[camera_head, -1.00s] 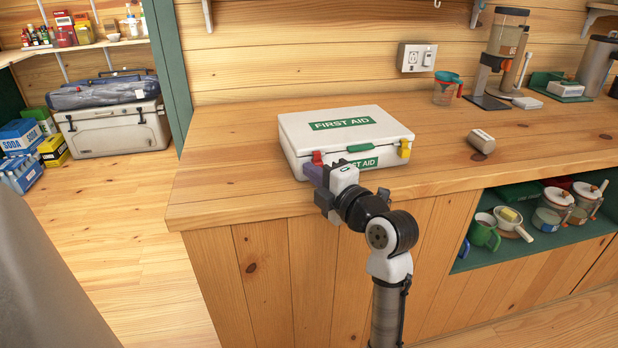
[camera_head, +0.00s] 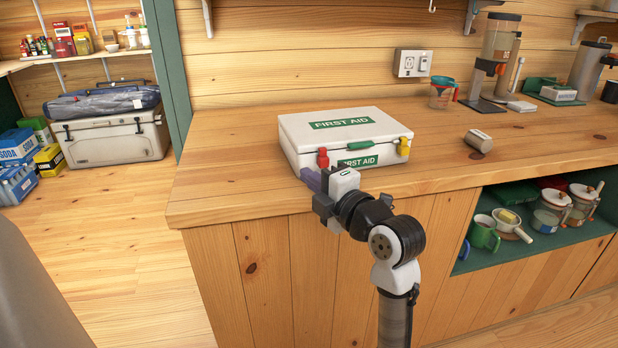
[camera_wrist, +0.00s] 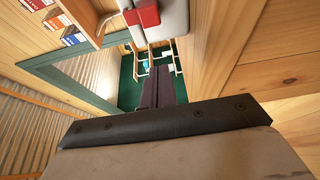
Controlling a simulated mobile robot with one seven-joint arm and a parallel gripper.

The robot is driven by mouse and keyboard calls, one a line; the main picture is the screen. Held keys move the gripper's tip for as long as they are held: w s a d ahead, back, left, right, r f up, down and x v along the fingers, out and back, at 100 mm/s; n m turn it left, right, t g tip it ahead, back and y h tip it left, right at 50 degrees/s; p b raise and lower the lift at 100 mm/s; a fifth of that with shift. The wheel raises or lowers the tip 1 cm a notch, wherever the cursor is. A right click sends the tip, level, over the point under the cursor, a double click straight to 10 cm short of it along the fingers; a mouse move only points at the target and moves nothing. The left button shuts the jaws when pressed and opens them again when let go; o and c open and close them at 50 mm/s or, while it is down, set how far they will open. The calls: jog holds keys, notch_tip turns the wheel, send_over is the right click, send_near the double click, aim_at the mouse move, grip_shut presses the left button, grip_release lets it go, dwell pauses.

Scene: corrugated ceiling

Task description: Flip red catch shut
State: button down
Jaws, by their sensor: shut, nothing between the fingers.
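The white first aid case (camera_head: 345,138) lies closed on the wooden counter, with green labels on its lid and front. Its red catch (camera_head: 323,158) is at the left of the front face and lies roughly upright along it. I cannot tell whether it is fully latched. The red catch also shows at the top of the wrist view (camera_wrist: 143,13), against the white case. My gripper (camera_head: 309,177) is shut and empty, just in front of and below the red catch, apparently apart from it. Its dark purple fingers show together in the wrist view (camera_wrist: 158,88).
A yellow catch (camera_head: 404,147) sits at the right of the case's front. A small grey cylinder (camera_head: 479,140) lies to the right, and a measuring cup (camera_head: 442,92) stands behind. The counter's front edge runs under my arm. The counter left of the case is clear.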

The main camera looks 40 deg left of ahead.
jog(key=v, duration=0.6)
jog(key=shift+d+b, duration=0.2)
jog(key=shift+b, duration=0.25)
jog(key=shift+f, duration=0.1)
